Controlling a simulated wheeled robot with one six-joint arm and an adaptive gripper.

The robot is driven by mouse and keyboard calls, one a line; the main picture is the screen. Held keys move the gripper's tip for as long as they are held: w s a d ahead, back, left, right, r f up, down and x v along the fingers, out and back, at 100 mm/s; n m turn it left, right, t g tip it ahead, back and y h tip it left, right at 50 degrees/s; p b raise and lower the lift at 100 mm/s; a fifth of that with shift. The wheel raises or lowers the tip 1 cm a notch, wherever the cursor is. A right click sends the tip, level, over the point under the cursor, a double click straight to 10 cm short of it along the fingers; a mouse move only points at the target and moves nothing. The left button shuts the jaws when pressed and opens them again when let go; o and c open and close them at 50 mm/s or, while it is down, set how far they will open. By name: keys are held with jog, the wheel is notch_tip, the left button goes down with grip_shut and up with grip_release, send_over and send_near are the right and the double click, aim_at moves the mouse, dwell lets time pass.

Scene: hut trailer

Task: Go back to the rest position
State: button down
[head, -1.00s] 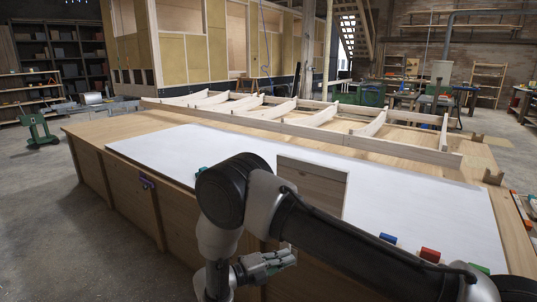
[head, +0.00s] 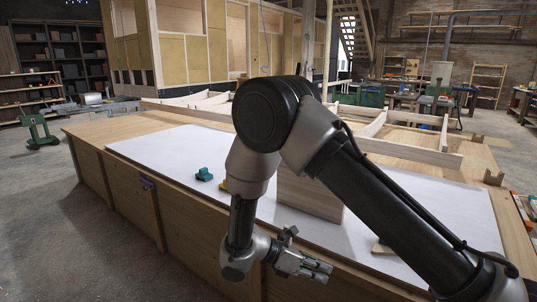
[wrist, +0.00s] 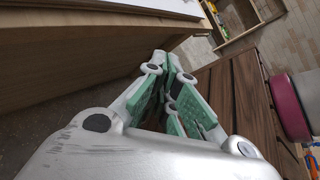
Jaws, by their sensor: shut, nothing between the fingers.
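My gripper (head: 318,270) is in front of the workbench's near side in the head view, below the level of the bench top. It is empty, and its green-padded fingers (wrist: 178,98) are closed together in the wrist view. My arm is bent, with its elbow raised over the bench, and it hides part of the bench top and the wooden frame.
A timber frame (head: 430,152) lies behind. A magenta-sided seat (wrist: 288,105) shows in the wrist view.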

jog(key=s+d+r+m+t+y, duration=0.1)
jog(key=s+d+r+m+y, duration=0.3)
jog(key=d+r+m, duration=0.3)
jog(key=s+d+r+m+t+y, duration=0.2)
jog(key=s+d+r+m+y, duration=0.2)
jog(key=r, duration=0.9)
jog(key=s+d+r+m+t+y, duration=0.1)
jog(key=s+d+r+m+y, duration=0.3)
jog(key=s+d+r+m, duration=0.3)
jog(key=d+r+m, duration=0.3)
jog(key=d+m, duration=0.1)
jog(key=shift+r+m+t+y, duration=0.15)
jog(key=shift+m+t+y, duration=0.15)
jog(key=shift+m+t, duration=0.1)
